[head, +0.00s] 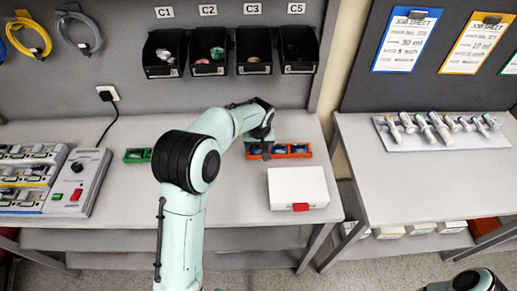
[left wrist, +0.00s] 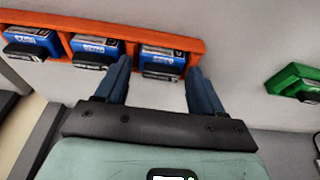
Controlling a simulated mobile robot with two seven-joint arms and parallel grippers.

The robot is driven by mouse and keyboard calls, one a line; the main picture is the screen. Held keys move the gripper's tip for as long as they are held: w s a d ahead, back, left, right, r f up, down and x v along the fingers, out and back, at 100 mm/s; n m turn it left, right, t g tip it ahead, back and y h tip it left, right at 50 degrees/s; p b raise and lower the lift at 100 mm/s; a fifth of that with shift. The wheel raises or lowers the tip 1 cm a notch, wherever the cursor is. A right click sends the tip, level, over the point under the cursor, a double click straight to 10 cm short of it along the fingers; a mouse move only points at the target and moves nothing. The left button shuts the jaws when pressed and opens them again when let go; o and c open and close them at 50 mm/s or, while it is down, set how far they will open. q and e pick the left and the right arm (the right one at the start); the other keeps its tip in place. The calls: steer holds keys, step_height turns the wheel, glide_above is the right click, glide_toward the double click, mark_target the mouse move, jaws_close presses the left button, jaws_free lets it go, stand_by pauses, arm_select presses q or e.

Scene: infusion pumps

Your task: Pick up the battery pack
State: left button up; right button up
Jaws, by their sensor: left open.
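Blue-and-black battery packs sit in a row in an orange tray (head: 308,155), which also shows in the left wrist view (left wrist: 198,46). My left gripper (left wrist: 160,82) is open and empty. Its two fingers point at the end battery pack (left wrist: 163,62), with one fingertip towards each side of it; I cannot tell whether they touch it. Two more packs (left wrist: 95,50) (left wrist: 32,44) sit beside it in the tray. In the head view my left gripper (head: 264,151) is over the tray's left part and hides some of it. My right gripper is out of view.
A green tray (head: 137,155) with a dark pack stands left of my arm. A white case (head: 297,186) with a red latch lies in front of the orange tray. A grey charger unit (head: 78,182) stands at left. Black bins (head: 254,52) hang above.

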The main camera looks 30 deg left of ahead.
arm_select(q)
steer(key=shift+s, duration=0.15)
steer(key=c, duration=0.9)
steer(key=shift+r, duration=0.1)
